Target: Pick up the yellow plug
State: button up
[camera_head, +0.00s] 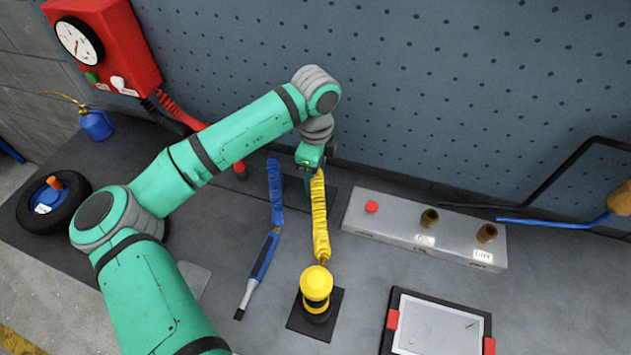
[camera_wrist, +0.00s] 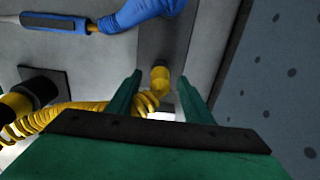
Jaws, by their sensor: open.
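The yellow plug (camera_head: 317,283) stands upright in a black socket on a dark square plate in the head view. It also shows, partly cut off, at the left edge of the wrist view (camera_wrist: 8,112). A coiled yellow cable (camera_head: 320,225) runs from it back toward the wall, and its far end (camera_wrist: 160,78) sits on another dark plate. My gripper (camera_head: 309,186) is open and empty, pointing down above that far end, well behind the plug. In the wrist view its fingers (camera_wrist: 160,76) frame the cable end. I cannot tell the height gap.
A blue coiled cable with a blue tool (camera_head: 262,258) lies left of the yellow cable. A grey box with a red button and brass sockets (camera_head: 385,225) stands right. A framed tray (camera_head: 398,293) is at front right. The pegboard wall (camera_head: 420,90) rises close behind my gripper.

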jog(key=shift+f, duration=0.15)
grip_shut()
